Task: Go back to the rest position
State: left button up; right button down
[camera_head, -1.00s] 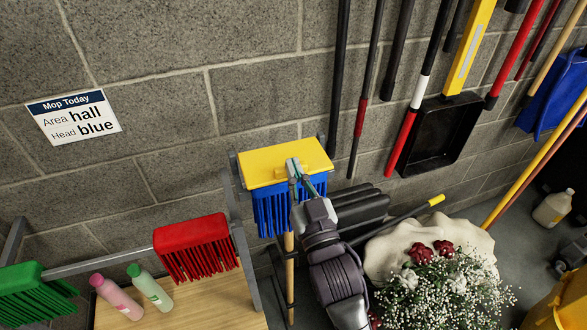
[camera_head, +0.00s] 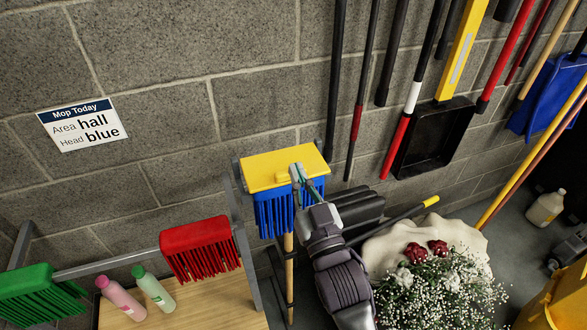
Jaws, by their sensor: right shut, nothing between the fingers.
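The mop with a yellow top plate (camera_head: 262,172) and blue strands (camera_head: 273,213) stands upright against the wall on a wooden handle (camera_head: 289,275). My right gripper (camera_head: 297,172) is in front of the yellow plate, over its lower right part, with its fingers together and nothing seen between them. Whether it touches the plate I cannot tell. My right arm comes up from the bottom middle and hides part of the blue strands. My left gripper is not in view.
A red brush (camera_head: 200,249) and a green brush (camera_head: 39,294) hang on a grey rack. Pink (camera_head: 121,300) and green (camera_head: 153,290) bottles stand on a wooden surface. A wall sign (camera_head: 82,124) reads hall, blue. A black dustpan (camera_head: 433,137) and flowers (camera_head: 437,285) are right.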

jog(key=f+b+v, duration=0.1)
jog(key=b+v, duration=0.1)
jog(key=v, duration=0.4)
jog(key=s+d+f+g+h+b, duration=0.15)
jog(key=f+g, duration=0.35)
jog(key=f, duration=1.6)
jog(key=s+d+f+g+h, duration=0.1)
jog(key=s+d+f+g, duration=0.2)
jog(key=f, duration=1.7)
jog(key=s+d+f+g+h, duration=0.1)
jog(key=s+d+f+g, duration=0.25)
jog(key=s+f, duration=0.5)
jog(key=s+d+f+g+h, duration=0.1)
jog(key=s+d+f+g, duration=0.4)
jog(key=f, duration=0.6)
jog(key=s+d+f+g+h, duration=0.1)
jog(key=s+d+f, duration=0.2)
jog(key=s, duration=0.5)
jog(key=s+d+f+m+g+h+b, duration=0.1)
jog(key=s+d+f, duration=0.2)
jog(key=s, duration=0.6)
jog(key=shift+s+d+f, duration=0.3)
jog(key=shift+s+f, duration=0.05)
jog(key=shift+f, duration=0.2)
jog(key=shift+g, duration=0.25)
